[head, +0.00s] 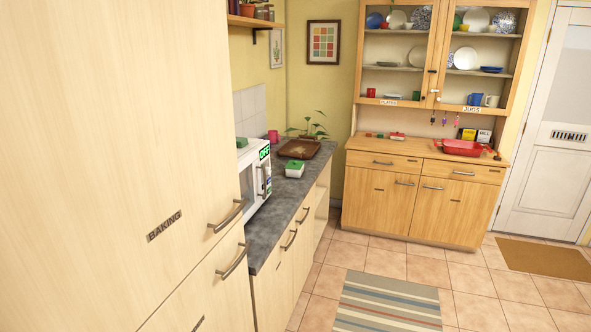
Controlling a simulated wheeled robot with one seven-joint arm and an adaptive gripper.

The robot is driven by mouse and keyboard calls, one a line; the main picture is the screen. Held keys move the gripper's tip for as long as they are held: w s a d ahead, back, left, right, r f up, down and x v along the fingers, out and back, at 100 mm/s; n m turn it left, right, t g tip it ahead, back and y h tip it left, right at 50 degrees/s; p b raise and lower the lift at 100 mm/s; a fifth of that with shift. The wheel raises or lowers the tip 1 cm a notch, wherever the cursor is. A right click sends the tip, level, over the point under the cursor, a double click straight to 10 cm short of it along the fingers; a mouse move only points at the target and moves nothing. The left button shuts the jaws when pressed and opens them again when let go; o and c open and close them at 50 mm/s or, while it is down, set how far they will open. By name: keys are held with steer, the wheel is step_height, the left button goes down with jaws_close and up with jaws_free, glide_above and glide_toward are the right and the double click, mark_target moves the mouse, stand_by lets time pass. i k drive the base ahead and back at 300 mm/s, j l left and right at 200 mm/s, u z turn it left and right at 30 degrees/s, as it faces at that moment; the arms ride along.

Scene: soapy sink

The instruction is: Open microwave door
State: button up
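A white microwave (257,179) stands on the dark grey counter at centre left, partly hidden behind the tall cabinet. Its front faces right, with a dark vertical handle (265,181) and a green lit display (264,152). The door looks shut, though part of its front is hidden by the tall cabinet. A small green item (241,142) lies on top of it. My gripper is not in view.
A tall pale cabinet (110,130) fills the left side. Beyond the microwave, the counter (276,216) holds a green-lidded container (294,168), a brown tray (298,149) and a plant (312,128). The tiled floor around the striped rug (388,300) is clear. A wooden dresser (377,205) stands at the back.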

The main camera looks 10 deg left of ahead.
mark_target(250, 160)
steer(key=i+u, duration=0.35)
steer(key=i, duration=0.2)
steer(key=i+l+u, duration=0.15)
steer(key=i+u, duration=0.25)
steer(key=i+j+u, duration=0.1)
steer(key=i+u, duration=0.2)
steer(key=i, duration=0.15)
steer(key=i+u, duration=0.3)
steer(key=i, duration=0.1)
